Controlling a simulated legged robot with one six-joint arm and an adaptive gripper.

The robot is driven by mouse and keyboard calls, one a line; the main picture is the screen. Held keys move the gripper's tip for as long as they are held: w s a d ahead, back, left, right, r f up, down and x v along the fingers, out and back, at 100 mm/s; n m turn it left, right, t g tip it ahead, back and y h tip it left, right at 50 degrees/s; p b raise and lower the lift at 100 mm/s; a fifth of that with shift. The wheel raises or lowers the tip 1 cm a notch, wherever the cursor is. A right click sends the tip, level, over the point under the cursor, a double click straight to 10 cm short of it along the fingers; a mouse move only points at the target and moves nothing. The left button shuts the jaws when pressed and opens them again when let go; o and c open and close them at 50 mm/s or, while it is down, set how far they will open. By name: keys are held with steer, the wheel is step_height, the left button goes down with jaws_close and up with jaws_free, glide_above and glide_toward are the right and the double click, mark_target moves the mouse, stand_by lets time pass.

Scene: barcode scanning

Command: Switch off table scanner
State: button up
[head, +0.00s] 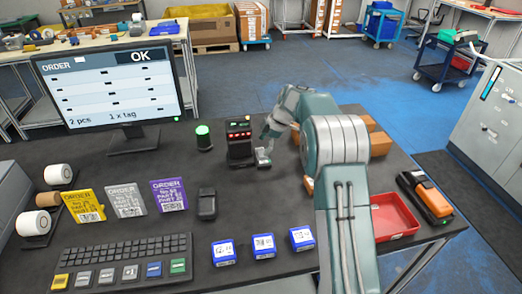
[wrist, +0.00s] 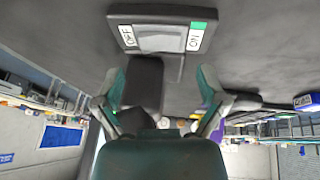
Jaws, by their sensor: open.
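The table scanner (head: 239,142) is a dark upright unit with small red lights, standing mid-table in the head view. In the wrist view, a dark switch box (wrist: 117,20) bears OFF and ON labels, with a green patch beside ON. A pale grey rocker (wrist: 160,42) lies between the labels; its tilt is unclear. My gripper (head: 267,140) is at the right side of the scanner. In the wrist view my gripper (wrist: 162,88) has its two fingers spread apart with nothing gripped, below the switch box. A dark block (wrist: 143,82) shows between the fingers.
A green-lit lamp (head: 203,134) stands left of the scanner. The monitor (head: 115,85) reads OK. Order cards, a black handheld device (head: 207,204) and blue boxes (head: 263,245) lie in front. A red tray (head: 396,217) and an orange-black device (head: 426,197) are at right.

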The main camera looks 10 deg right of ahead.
mark_target(262, 153)
steer(key=shift+x, duration=1.35)
steer(key=c, duration=1.2)
steer(key=shift+o, duration=0.2)
